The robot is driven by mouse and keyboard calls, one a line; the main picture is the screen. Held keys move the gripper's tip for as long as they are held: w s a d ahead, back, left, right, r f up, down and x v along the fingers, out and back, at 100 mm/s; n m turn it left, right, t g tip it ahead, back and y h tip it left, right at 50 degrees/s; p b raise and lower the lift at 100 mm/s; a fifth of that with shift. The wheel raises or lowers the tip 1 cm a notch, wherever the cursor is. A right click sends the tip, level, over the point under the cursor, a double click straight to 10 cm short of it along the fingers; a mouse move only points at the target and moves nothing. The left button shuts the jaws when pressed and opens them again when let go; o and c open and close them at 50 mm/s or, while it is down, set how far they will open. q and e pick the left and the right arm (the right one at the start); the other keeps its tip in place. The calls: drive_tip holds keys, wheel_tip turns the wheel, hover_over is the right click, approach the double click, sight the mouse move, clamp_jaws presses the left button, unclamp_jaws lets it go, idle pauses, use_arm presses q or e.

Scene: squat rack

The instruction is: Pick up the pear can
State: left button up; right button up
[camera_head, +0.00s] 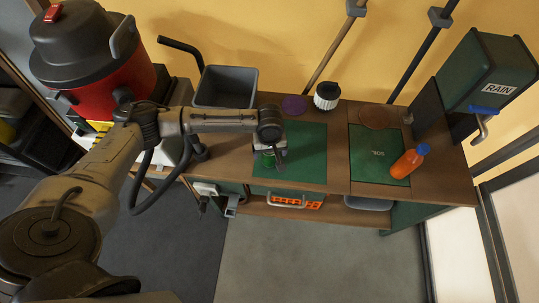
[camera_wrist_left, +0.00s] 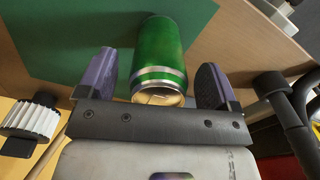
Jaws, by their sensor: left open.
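The pear can is a green can with silver bands and a gold-coloured end; it shows in the left wrist view (camera_wrist_left: 159,52) between my gripper's fingers. In the head view a small part of the green can (camera_head: 268,160) shows below my wrist, over the green mat; the rest is hidden by my arm. My left gripper (camera_wrist_left: 160,85) is open, with one purple-padded finger on each side of the can's near end. I see a gap on the left side; contact on the right is unclear. My left gripper also shows in the head view (camera_head: 268,150). My right gripper is not in view.
The green mat (camera_head: 308,155) lies on the wooden bench (camera_head: 337,150). An orange bottle (camera_head: 408,163) lies at right. A white ribbed jar with a black lid (camera_head: 327,96), a purple disc (camera_head: 294,105) and a grey bin (camera_head: 226,86) stand behind. A red vacuum (camera_head: 110,80) is at left.

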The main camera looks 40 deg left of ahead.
use_arm(q)
drive_tip(key=shift+f, duration=0.95)
drive_tip(key=shift+c, duration=0.3)
drive_tip(key=c, duration=0.9)
drive_tip(key=shift+r, duration=0.15)
drive_tip(key=shift+c, duration=0.2)
